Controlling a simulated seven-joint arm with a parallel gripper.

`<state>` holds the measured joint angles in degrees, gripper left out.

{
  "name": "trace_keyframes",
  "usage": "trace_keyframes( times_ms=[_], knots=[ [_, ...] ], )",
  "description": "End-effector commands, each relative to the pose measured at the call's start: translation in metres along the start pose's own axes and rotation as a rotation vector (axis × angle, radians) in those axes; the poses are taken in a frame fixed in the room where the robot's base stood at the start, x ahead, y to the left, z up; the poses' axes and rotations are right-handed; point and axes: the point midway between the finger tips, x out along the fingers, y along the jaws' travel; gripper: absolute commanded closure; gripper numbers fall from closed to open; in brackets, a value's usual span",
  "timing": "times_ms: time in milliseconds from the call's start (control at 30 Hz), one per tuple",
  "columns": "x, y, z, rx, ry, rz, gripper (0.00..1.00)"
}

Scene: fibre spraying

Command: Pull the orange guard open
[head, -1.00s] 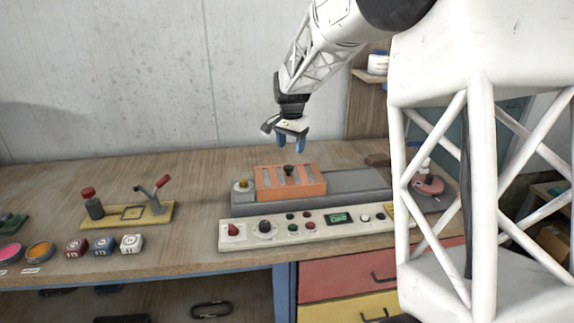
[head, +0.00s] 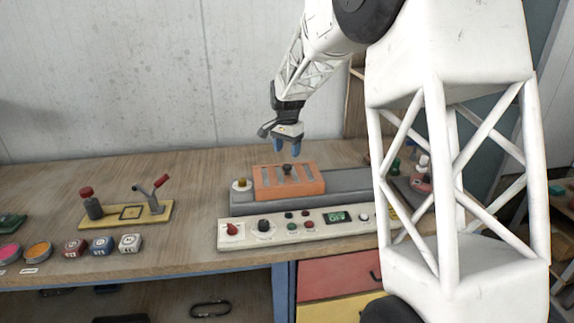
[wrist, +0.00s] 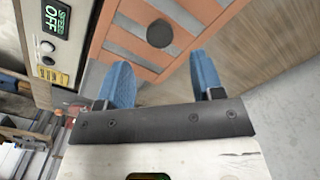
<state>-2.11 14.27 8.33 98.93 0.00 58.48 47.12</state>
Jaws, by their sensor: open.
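The orange guard (head: 262,186) with grey slats sits on the left part of a grey machine bed (head: 345,183) on the workbench. A dark round knob (head: 287,169) stands on its top; the knob also shows in the wrist view (wrist: 160,33). My gripper (head: 287,152) is above the guard, close over the knob, with blue fingers pointing down. In the wrist view my gripper (wrist: 161,75) has its two blue fingers apart, with nothing between them. The knob appears beyond the fingertips, apart from them.
A control panel (head: 310,226) with a red knob, buttons and an OFF display lies in front of the bed. A yellow button (head: 241,184) is left of the guard. A lever plate (head: 128,214) and several labelled blocks (head: 103,246) stand farther left. A concrete wall (head: 130,80) rises behind.

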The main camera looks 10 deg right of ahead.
Motion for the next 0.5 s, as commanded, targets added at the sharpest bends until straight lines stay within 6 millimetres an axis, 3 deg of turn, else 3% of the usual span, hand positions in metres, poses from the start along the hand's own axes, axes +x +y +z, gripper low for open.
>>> trace_keyframes(
  times_ms=[500],
  knots=[
    [0.056, 0.000, 0.000, 0.000, 0.000, 0.000, 0.39]
  ],
)
